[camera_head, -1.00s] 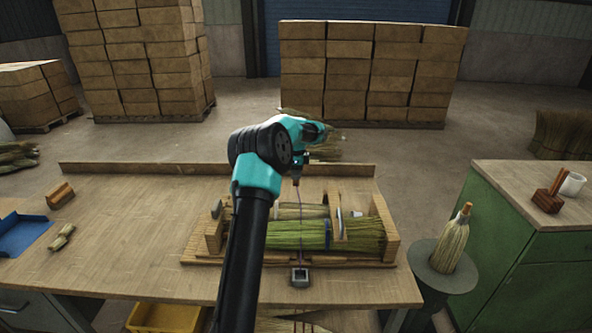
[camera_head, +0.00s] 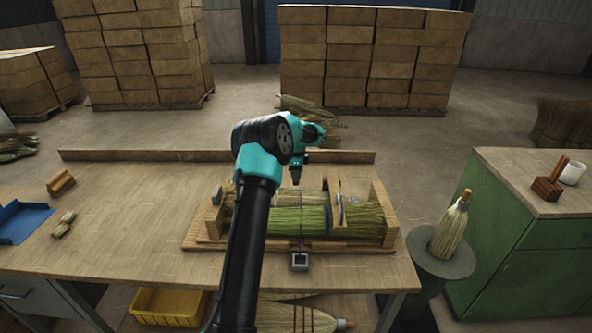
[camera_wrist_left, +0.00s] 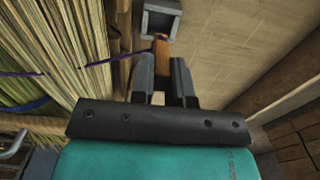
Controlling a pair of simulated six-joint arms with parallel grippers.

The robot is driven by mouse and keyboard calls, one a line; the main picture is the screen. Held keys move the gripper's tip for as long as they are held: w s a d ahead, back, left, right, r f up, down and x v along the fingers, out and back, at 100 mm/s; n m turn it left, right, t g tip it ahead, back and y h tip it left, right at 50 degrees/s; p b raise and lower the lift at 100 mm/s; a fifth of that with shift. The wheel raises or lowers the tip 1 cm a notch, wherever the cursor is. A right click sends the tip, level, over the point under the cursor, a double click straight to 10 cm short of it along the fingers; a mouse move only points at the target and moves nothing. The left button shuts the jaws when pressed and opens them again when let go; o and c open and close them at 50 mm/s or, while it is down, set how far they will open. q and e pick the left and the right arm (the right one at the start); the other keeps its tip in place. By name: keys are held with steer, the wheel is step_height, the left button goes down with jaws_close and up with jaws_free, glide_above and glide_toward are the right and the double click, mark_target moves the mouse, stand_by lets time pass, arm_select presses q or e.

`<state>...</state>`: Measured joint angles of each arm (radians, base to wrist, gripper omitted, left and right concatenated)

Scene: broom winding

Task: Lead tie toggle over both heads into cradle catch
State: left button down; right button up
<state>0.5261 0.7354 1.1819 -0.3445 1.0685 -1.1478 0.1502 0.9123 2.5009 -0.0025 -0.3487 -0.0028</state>
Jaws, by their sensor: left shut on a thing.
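Two straw broom heads lie in the wooden cradle (camera_head: 388,207): a green one (camera_head: 285,220) in front and a paler one behind it, partly hidden by my left arm. My left gripper (camera_head: 296,180) is over the cradle in the head view. In the left wrist view, its fingers (camera_wrist_left: 163,78) are shut on the brown wooden toggle (camera_wrist_left: 160,48). A purple tie (camera_wrist_left: 120,58) runs from the toggle left across the straw (camera_wrist_left: 60,45). My right gripper is not in view.
A blue tray (camera_head: 22,222) and a wooden block (camera_head: 60,183) are on the left of the bench (camera_head: 130,215). A yellow bin (camera_head: 168,307) is below. A broom stands in a round holder (camera_head: 440,255) at the right. The bench's left middle is clear.

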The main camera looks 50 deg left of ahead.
mark_target(296, 184)
arm_select(q)
steer(key=shift+f, duration=2.75)
steer(key=c, duration=1)
jaws_free()
step_height(296, 184, up, 17)
steer(key=shift+r, duration=0.2)
